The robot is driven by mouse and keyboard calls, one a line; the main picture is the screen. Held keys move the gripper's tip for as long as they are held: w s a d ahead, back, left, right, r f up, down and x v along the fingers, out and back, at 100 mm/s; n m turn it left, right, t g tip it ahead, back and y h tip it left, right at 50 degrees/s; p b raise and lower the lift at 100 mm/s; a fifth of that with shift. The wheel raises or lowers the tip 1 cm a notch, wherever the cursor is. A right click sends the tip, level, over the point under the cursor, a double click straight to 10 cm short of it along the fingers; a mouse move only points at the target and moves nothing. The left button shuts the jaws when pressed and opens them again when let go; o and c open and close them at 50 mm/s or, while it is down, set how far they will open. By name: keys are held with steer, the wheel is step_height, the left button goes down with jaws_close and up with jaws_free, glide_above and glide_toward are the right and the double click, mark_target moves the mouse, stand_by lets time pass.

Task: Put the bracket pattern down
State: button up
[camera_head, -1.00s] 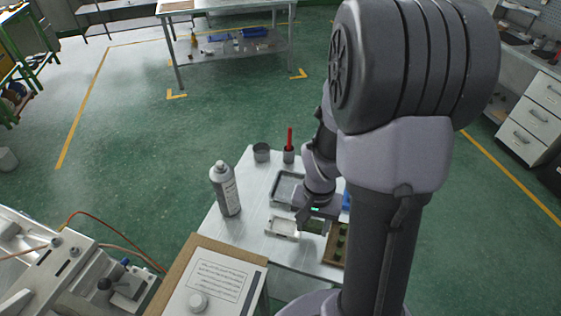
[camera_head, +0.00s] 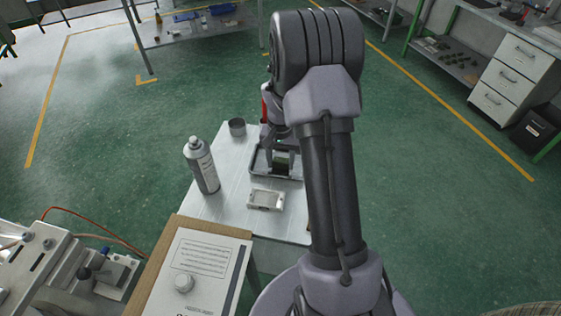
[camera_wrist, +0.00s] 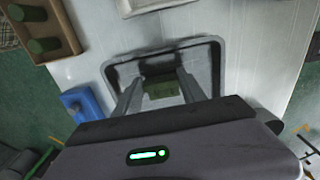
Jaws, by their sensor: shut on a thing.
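The dark green bracket pattern (camera_head: 283,161) is between the fingers of my gripper (camera_head: 280,150). It also shows in the wrist view (camera_wrist: 161,88), with a finger of my gripper (camera_wrist: 159,84) on each side. My gripper is shut on it. A grey rectangular tray (camera_head: 257,172) with a raised rim lies around and beneath it on the white table, and this tray fills the middle of the wrist view (camera_wrist: 213,46). The pattern is over or inside the tray. I cannot tell whether it touches the bottom.
A pale mould-like block (camera_head: 266,200) lies just in front of the tray. A spray can (camera_head: 202,166) and a grey cup (camera_head: 237,127) stand to the left. In the wrist view, a wooden holder (camera_wrist: 70,36) with green pegs and a blue object (camera_wrist: 80,104) are at left.

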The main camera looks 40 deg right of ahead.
steer(key=shift+f, duration=0.1)
steer(key=o, duration=1.3)
steer(key=shift+o, duration=0.2)
